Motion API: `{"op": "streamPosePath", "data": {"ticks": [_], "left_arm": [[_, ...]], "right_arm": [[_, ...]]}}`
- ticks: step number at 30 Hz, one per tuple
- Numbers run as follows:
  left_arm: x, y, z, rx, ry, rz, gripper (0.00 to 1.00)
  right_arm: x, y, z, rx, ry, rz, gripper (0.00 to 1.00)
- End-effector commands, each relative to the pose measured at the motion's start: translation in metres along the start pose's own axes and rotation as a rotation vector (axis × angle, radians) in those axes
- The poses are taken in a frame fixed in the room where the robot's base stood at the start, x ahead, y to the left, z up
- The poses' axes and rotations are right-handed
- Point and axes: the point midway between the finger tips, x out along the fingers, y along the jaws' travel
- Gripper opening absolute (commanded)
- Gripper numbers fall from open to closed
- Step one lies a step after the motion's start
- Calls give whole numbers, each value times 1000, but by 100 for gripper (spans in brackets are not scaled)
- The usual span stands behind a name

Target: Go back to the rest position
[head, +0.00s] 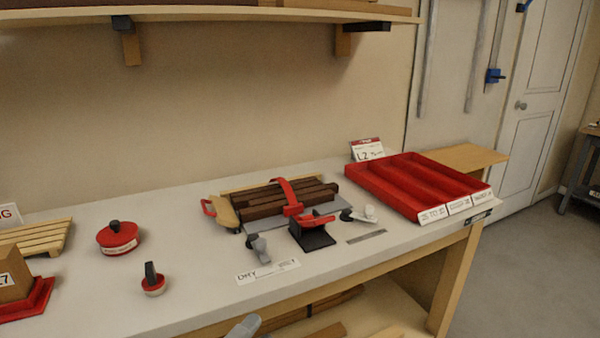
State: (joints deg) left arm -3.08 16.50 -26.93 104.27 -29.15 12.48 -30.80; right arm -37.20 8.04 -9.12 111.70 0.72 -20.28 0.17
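Neither of my grippers can be made out in the head view. A small grey rounded part (243,327) shows at the bottom edge, in front of the bench; I cannot tell whether it is mine. The workbench (190,285) has a light grey top. On its middle, dark brown wooden strips (270,203) lie together, with a red band (287,195) across them. A red tool on a black block (312,233) stands in front of the strips.
A red compartment tray (420,183) is at the right end. Red round pieces with black knobs (118,238), (153,281), a slatted wooden rack (35,237) and a red tray holding a block (40,297) are left. A shelf (200,13) hangs above.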

Motion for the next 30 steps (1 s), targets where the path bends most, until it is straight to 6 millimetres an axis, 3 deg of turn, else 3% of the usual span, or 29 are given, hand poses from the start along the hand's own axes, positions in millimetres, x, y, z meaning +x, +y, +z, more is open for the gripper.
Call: {"op": "streamPosePath", "data": {"ticks": [3, 7, 12, 15, 19, 26, 28, 30], "left_arm": [[-45, 38, 31, -345, -247, 69, 47], [-107, 82, 54, -705, -523, 123, 47], [-186, 129, 59, -1071, -832, 153, 47], [-218, 144, 56, -1201, -950, 155, 47], [-238, 154, 52, -1280, -1025, 154, 47], [-240, 155, 52, -1292, -1034, 154, 47], [-240, 155, 52, -1291, -1033, 154, 47], [-240, 155, 52, -1290, -1033, 154, 47]], "right_arm": [[0, 0, 0, 0, -1, 0, 43], [0, 0, 0, 0, -1, 0, 43], [-1, 0, 0, 0, -1, 0, 43], [-1, 0, 0, 0, -1, 0, 43], [-1, 0, 0, 0, -1, 0, 43], [-1, 0, 0, 0, -1, 0, 43], [-1, 0, 0, 0, -1, 0, 26], [-1, 0, 0, 0, -1, 0, 4]]}}
